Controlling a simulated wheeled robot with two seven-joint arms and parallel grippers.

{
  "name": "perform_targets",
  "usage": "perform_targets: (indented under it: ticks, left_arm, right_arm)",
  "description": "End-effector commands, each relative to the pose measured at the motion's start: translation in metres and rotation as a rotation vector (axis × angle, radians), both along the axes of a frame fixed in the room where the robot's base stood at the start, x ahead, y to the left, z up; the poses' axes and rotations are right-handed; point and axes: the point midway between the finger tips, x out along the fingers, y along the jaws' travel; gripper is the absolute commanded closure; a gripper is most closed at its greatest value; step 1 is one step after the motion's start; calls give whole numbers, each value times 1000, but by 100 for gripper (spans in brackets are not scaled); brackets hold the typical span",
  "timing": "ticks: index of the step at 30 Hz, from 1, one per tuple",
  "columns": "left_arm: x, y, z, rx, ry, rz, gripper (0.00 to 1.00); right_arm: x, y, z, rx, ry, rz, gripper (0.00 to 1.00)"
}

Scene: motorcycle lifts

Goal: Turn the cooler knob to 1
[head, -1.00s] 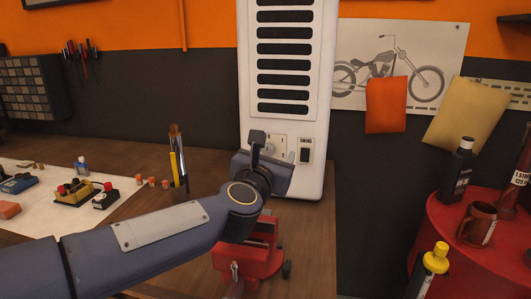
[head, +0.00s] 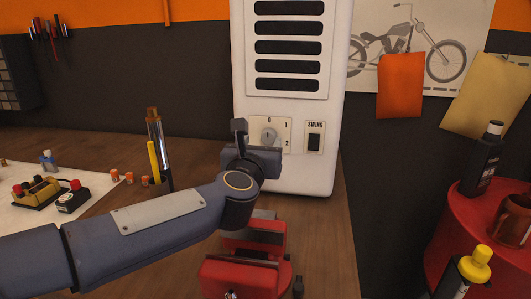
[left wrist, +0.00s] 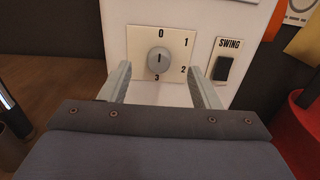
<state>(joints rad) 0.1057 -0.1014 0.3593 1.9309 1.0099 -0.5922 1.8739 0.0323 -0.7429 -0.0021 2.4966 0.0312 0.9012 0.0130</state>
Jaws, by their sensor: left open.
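The cooler (head: 335,60) is a tall white unit with dark vents. Its round grey knob (head: 268,136) sits on a pale dial plate marked 0, 1, 2 and 3. In the left wrist view the knob (left wrist: 160,60) has a dark pointer line standing upright, toward 0; the 1 is at upper right. My left gripper (head: 259,141) is in front of the dial, partly covering its lower part in the head view. In the left wrist view its two fingers (left wrist: 160,78) are open, one on each side below the knob, with nothing between them. My right gripper is not in view.
A black SWING switch (head: 314,141) is right of the dial. A red vise (head: 245,265) stands below my left arm on the wooden bench. A cup of brushes or tools (head: 157,150) is left of it. A red drum (head: 455,235) with bottles is at right.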

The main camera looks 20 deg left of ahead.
Motion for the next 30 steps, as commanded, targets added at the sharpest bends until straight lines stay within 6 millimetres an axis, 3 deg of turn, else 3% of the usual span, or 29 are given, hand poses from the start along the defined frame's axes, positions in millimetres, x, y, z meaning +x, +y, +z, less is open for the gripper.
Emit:
perform_targets:
  ticks: [1,6,11,21,30]
  left_arm:
    - [0,0,-14,0,0,0,44]
    - [0,0,-27,0,0,0,44]
    - [11,3,-26,-1,2,0,44]
    - [62,16,-25,-1,2,-1,44]
    - [76,20,-26,0,-1,-1,44]
  right_arm:
    - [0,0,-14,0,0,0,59]
    - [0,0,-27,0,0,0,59]
    - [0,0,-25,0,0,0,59]
    - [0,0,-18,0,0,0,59]
    - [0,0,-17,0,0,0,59]
